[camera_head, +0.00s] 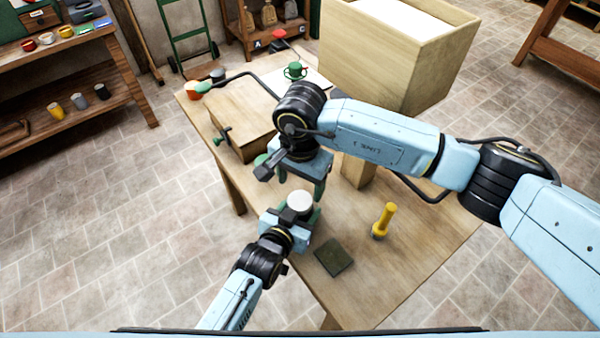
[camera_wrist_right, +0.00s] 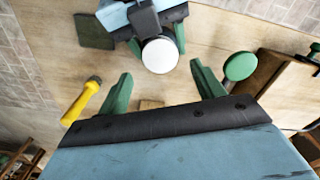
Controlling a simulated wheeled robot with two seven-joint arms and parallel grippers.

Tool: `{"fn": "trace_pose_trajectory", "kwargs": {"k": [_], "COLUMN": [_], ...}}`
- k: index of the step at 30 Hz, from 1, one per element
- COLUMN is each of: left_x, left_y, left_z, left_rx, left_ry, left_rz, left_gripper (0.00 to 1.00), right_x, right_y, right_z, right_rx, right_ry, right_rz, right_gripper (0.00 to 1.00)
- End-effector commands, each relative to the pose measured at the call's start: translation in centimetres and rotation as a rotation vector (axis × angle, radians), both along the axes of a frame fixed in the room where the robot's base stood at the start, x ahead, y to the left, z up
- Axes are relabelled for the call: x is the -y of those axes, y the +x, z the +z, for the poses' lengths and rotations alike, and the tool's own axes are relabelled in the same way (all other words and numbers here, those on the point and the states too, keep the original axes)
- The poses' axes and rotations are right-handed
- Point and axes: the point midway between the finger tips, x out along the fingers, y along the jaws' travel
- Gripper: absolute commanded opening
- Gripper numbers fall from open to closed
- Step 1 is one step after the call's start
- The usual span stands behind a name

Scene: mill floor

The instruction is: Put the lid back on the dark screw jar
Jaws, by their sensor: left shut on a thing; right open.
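My left gripper (camera_head: 290,216) is shut on a round thing with a white, flat top (camera_head: 300,201), held above the near part of the table. The white top also shows in the right wrist view (camera_wrist_right: 160,55). Its sides are mostly hidden, so I cannot tell whether the white top is a lid or the jar's own top. My right gripper (camera_head: 301,186) is just beyond and above it, pointing down. In the right wrist view its two green fingers (camera_wrist_right: 160,84) are wide apart and empty. No separate lid is clearly identifiable.
A yellow-handled tool (camera_head: 384,220) stands on the wooden table (camera_head: 400,265) to the right. A dark square pad (camera_head: 333,256) lies near the front. A round green thing (camera_wrist_right: 241,66) is beside the right gripper. A wooden box (camera_head: 235,115) and a large crate (camera_head: 375,65) stand behind.

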Motion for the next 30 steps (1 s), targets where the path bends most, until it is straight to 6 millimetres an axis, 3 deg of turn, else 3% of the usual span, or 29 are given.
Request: {"fn": "trace_pose_trajectory", "kwargs": {"k": [9, 22, 30], "left_x": [0.0, 0.0, 0.0], "left_y": [0.0, 0.0, 0.0], "left_z": [0.0, 0.0, 0.0], "left_rx": [0.001, 0.001, 0.001], "left_ry": [0.000, 0.000, 0.000], "left_rz": [0.000, 0.000, 0.000], "left_gripper": [0.00, 0.00, 0.00], "right_x": [-0.1, 0.0, 0.0], "right_y": [0.0, 0.0, 0.0], "right_z": [-4.5, -5.4, -5.4], "right_rx": [-0.001, 0.001, 0.001], "right_ry": [0.000, 0.000, 0.000], "right_rz": [-0.001, 0.000, 0.000], "right_gripper": [0.67, 0.67, 0.32]}}
